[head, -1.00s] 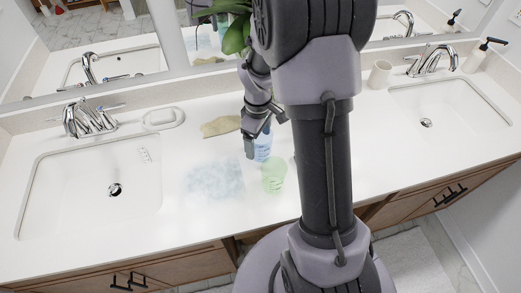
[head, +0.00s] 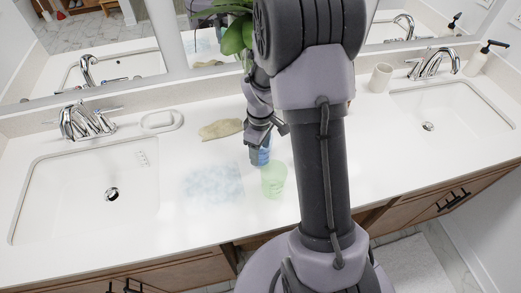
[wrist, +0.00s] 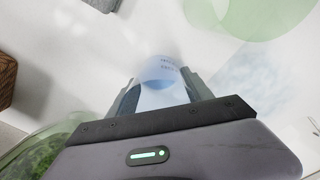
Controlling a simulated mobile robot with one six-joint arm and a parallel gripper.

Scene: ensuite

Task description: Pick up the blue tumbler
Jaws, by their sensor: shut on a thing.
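The blue tumbler (head: 261,156) stands on the white counter between the two sinks, partly hidden by my gripper in the head view. My gripper (head: 258,147) is around its upper part. In the wrist view the translucent blue tumbler (wrist: 158,88) sits between the two fingers of my gripper (wrist: 160,98), which are shut on it. I cannot tell whether its base touches the counter.
A green translucent tumbler (head: 273,181) stands close in front of the blue one. A bluish patch (head: 214,184) lies left of it, a beige cloth (head: 221,129) behind. A soap dish (head: 161,121) is near the left sink (head: 85,187), a beige cup (head: 381,77) near the right sink.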

